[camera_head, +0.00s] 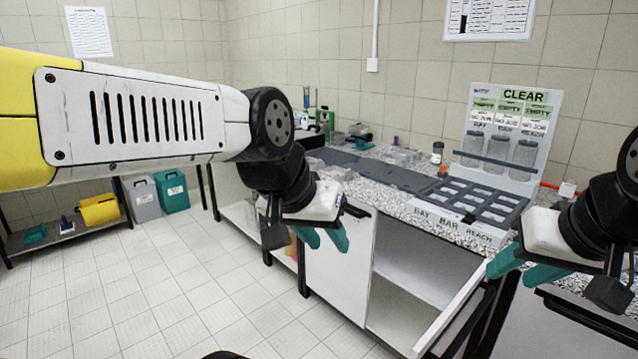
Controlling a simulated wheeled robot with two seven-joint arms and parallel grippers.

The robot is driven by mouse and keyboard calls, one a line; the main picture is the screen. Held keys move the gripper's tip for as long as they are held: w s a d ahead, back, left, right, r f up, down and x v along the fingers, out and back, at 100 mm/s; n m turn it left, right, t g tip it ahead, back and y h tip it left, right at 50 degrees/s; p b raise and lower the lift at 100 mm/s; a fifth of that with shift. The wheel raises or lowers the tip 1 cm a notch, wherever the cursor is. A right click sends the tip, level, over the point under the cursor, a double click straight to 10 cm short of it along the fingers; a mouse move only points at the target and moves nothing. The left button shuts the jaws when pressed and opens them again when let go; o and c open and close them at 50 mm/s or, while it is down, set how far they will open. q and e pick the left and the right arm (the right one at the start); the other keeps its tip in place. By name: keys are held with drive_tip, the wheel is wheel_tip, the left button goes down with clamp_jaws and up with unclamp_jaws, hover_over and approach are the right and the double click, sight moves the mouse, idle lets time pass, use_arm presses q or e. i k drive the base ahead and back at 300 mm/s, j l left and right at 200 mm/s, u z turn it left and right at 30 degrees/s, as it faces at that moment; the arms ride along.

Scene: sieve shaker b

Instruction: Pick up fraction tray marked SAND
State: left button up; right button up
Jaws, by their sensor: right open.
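I cannot make out a tray marked SAND in the head view; no such lettering is legible. A dark compartment rack (470,203) with several pale cells lies on the speckled counter, with a front label reading "BAY BAR REACH". My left gripper (322,238) has teal fingers spread apart, with nothing visible between them, in front of the counter and above the open cabinet door. My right gripper (522,270) is open and empty at the right, near the counter's front edge.
A white stand (510,125) marked "CLEAR" holds several clear jars behind the rack. The cabinet (420,283) below is open, its left door (340,270) swung out. Small bottles and a dark mat (375,168) occupy the counter. Grey and teal bins stand far left.

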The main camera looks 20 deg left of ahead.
sight(338, 173)
drive_tip(key=u, duration=0.55)
drive_tip(key=j, duration=0.4)
drive_tip(key=i+j, duration=0.15)
drive_tip(key=j, duration=0.15)
drive_tip(key=i+j+z, duration=0.1)
drive_tip(key=j, duration=0.25)
drive_tip(key=i+j, duration=0.25)
drive_tip(key=i+j+z, duration=0.1)
drive_tip(key=j, duration=0.25)
drive_tip(key=i+j, duration=0.2)
drive_tip(key=j, duration=0.15)
drive_tip(key=i+z, duration=0.1)
drive_tip(key=i, duration=0.35)
drive_tip(key=i+j, duration=0.2)
drive_tip(key=i, duration=0.25)
drive_tip(key=i+l+z, duration=0.1)
drive_tip(key=i+l, duration=0.25)
drive_tip(key=i, duration=0.2)
